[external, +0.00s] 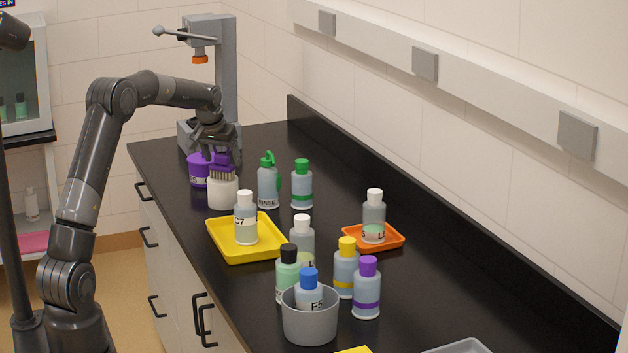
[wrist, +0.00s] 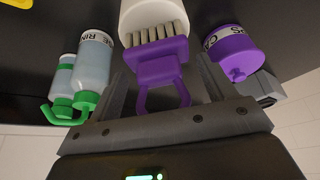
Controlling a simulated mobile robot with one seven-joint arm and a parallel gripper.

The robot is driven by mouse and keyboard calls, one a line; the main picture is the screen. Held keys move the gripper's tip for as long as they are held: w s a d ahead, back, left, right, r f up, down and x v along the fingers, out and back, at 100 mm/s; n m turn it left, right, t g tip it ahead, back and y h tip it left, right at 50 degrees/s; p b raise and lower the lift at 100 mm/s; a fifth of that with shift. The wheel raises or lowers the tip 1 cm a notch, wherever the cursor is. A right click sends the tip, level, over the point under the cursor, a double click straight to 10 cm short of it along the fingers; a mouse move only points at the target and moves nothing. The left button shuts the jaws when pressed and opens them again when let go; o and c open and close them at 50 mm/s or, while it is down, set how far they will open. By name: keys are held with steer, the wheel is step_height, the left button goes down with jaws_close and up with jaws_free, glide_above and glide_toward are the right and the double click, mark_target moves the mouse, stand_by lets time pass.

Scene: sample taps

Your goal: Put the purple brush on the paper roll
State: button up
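The purple brush (wrist: 160,65) stands with its bristles down on the top of the white paper roll (external: 223,192), handle up. In the external view the brush's bristles (external: 222,173) appear to meet the roll's top. The roll also shows in the wrist view (wrist: 148,13). My gripper (wrist: 163,75) is open, with one finger on each side of the brush's handle and small gaps beside it. In the external view my gripper (external: 217,155) hangs just above the roll and hides most of the handle.
A purple-capped container (external: 198,170) stands close behind the roll. A green-topped rinse bottle (external: 268,187) and a green-capped bottle (external: 302,187) stand to its right. A yellow tray (external: 262,252) with a bottle is in front. A grey stand (external: 225,75) rises behind.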

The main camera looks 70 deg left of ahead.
steer(key=shift+o, duration=0.9)
steer(key=shift+r, duration=0.2)
steer(key=v, duration=1.2)
steer(key=s+d+r+m+t+h, duration=0.1)
steer(key=s+d+r+m, duration=0.15)
steer(key=d, duration=1.15)
steer(key=s+d+r+m, duration=0.2)
steer(key=s+d, duration=0.2)
steer(key=d, duration=1)
steer(key=s+d+f+m+h, duration=0.1)
steer(key=s+d+f, duration=0.3)
steer(key=s+d, duration=0.5)
steer(key=s+d+f+m+t+h, duration=0.1)
steer(key=s+d+f+m, duration=0.2)
steer(key=s+d+f, duration=0.2)
steer(key=s+d, duration=0.3)
steer(key=s, duration=0.1)
steer(key=shift+s+d, duration=0.35)
